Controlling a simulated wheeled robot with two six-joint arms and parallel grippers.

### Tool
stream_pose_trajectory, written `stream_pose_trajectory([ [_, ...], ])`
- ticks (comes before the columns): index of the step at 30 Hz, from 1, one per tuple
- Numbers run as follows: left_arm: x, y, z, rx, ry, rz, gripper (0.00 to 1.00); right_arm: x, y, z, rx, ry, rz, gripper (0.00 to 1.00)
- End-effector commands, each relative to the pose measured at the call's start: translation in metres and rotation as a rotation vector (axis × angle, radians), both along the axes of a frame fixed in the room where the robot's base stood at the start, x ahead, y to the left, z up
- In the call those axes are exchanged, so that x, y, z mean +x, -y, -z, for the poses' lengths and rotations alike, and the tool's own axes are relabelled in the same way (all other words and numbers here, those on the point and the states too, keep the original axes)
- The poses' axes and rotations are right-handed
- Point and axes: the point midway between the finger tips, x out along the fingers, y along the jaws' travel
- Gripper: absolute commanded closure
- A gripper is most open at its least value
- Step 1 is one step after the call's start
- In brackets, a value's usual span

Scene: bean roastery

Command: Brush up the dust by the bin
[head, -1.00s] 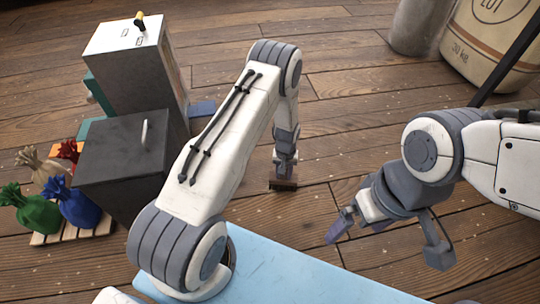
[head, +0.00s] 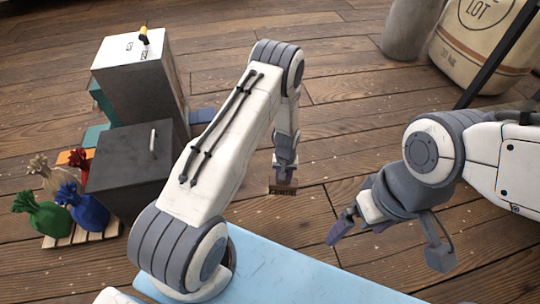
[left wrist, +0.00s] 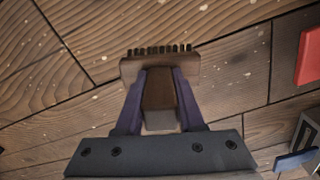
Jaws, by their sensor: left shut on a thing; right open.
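My left gripper (head: 284,177) is shut on a brown wooden brush (head: 283,188), held low over the plank floor. In the left wrist view the brush (left wrist: 186,68) sits between the purple fingers (left wrist: 157,105), its dark bristles pointing away from the gripper. Whether the bristles touch the floor I cannot tell. Pale dust specks (left wrist: 92,84) lie scattered on the boards beyond and beside the brush. A dark lidded box (head: 130,165) with a light handle, possibly the bin, stands left of my left arm. My right gripper (head: 360,231) is open and empty above the floor at right.
A tall grey cabinet (head: 145,90) stands behind the dark box. Coloured sacks (head: 88,212) sit on a small pallet (head: 85,236). A large lot sack (head: 470,55) and a grey cylinder (head: 408,30) are at upper right. The floor between is open. A red item (left wrist: 309,55) shows in the left wrist view.

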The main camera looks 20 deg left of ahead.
Motion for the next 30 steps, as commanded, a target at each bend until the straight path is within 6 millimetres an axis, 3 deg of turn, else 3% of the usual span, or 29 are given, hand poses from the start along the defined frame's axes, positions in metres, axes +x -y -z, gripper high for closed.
stream_pose_trajectory([
  [1,0.0,0.0,-0.01,0.0,0.001,0.001,1.0,0.0,0.0,-0.009,0.0,0.0,0.0,0.0],
  [8,0.001,0.002,-0.025,0.0,0.0,0.002,1.0,0.0,0.0,-0.023,0.0,0.0,0.0,0.0],
  [23,0.001,0.002,-0.03,0.0,0.002,0.005,1.0,0.0,0.0,-0.025,0.0,0.0,0.0,0.0],
  [26,0.004,0.002,-0.049,0.0,0.005,0.018,1.0,0.0,0.0,-0.032,0.0,0.0,0.0,0.0],
  [29,0.006,0.001,-0.091,0.0,0.009,0.048,1.0,0.0,0.0,-0.045,0.0,0.0,0.0,0.0],
  [30,0.007,0.0,-0.114,0.0,0.012,0.064,1.0,0.0,0.0,-0.051,0.0,0.0,0.0,0.0],
])
